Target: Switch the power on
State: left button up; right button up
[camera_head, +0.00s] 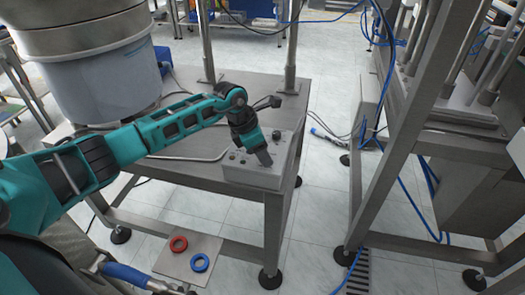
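A light grey control box (252,176) with small knobs or buttons on its top sits at the front right corner of a metal table. My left arm, teal and black, reaches in from the left over the table. My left gripper (265,158) points down at the top of the box, close to its controls. I cannot tell whether it touches them, nor whether its fingers are open or shut. The gripper hides part of the box top, and I cannot make out which control is the power switch. My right gripper is not in view.
The metal table (195,178) also carries a large round metal feeder bowl (105,85) at the left and upright posts. A steel machine frame (395,130) stands at the right, with blue hoses.

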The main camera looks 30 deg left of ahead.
pick_arm(q)
jog(key=c, duration=0.8)
jog(key=shift+w+a+f+m+g+h+b, duration=0.15)
jog(key=shift+m+g+h+b, duration=0.15)
jog(key=shift+m+b, duration=0.9)
jog(key=shift+c, duration=0.2)
jog(key=shift+w+m+g+b, duration=0.1)
jog(key=shift+m+g+b, duration=0.2)
jog(key=shift+m+b, duration=0.55)
jog(key=m+g+b, duration=0.1)
jog(key=m+b, duration=0.2)
jog(key=b, duration=0.1)
jog(key=shift+w+h, duration=0.2)
jog(key=shift+h, duration=0.2)
jog(key=shift+m+g+b, duration=0.3)
jog(key=shift+m+b, duration=0.15)
jog(key=shift+m, duration=0.1)
jog(key=shift+w+m+g+b, duration=0.1)
jog(key=shift+m+g+b, duration=0.3)
jog(key=shift+m+b, duration=0.55)
jog(key=shift+w+r+m+g+b, duration=0.15)
jog(key=shift+m+g+b, duration=0.3)
jog(key=shift+m, duration=0.6)
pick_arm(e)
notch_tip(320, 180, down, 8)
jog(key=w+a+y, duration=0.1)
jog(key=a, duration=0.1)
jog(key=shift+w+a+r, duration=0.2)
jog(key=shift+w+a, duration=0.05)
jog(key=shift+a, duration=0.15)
